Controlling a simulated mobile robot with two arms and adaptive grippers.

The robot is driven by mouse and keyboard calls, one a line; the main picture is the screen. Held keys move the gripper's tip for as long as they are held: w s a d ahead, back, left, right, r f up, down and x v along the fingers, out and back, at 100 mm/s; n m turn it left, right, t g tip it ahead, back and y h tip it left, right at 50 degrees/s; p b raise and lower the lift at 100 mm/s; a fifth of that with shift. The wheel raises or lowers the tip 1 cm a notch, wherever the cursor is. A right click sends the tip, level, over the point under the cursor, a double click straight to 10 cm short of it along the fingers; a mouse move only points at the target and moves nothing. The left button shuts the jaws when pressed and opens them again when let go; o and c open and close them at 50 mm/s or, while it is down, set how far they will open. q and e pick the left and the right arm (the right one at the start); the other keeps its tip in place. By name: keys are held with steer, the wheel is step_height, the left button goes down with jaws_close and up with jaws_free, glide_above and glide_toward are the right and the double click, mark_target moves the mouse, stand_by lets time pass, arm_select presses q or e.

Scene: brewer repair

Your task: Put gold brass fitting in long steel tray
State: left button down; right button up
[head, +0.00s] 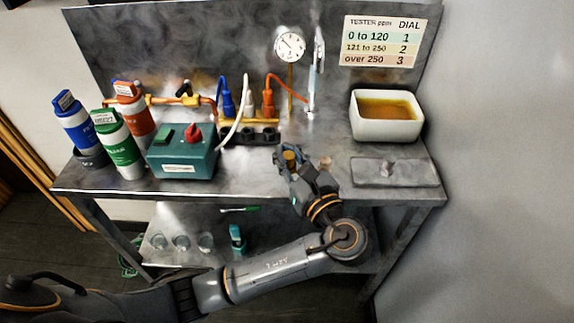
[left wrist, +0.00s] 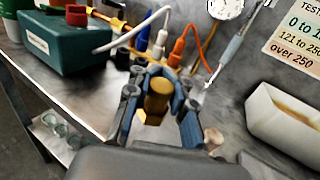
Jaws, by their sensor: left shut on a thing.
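The gold brass fitting (head: 290,158) is between the fingers of my left gripper (head: 288,163), above the steel bench top. In the left wrist view the fitting (left wrist: 158,95) stands upright between the blue-grey fingers of the left gripper (left wrist: 160,108), which is shut on it. A long, flat steel piece (head: 415,174) lies at the right of the bench, right of the gripper. A small grey knob-like part (head: 388,166) stands on it. I cannot tell whether this piece is the long steel tray or a lid. My right gripper is not in view.
A white tub (head: 386,128) of amber contents stands at the back right. A black socket block (head: 250,137) with coloured plugs is behind the gripper. A teal box (head: 183,163) and several bottles (head: 118,150) fill the left. Glasses (head: 182,242) stand on the lower shelf.

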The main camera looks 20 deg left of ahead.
arm_select(q)
steer(key=shift+w+a+f, duration=0.15)
steer(key=shift+w+f, duration=0.35)
steer(key=shift+f, duration=0.15)
steer(key=f, duration=0.1)
steer(key=f+p, duration=0.1)
steer(key=shift+w+a+f, duration=0.1)
steer(key=shift+w+f, duration=0.2)
steer(key=shift+w, duration=0.05)
steer(key=shift+f, duration=0.4)
steer(key=shift+f, duration=0.15)
steer(key=c, duration=1.2)
jaws_free()
steer(key=shift+o, duration=0.2)
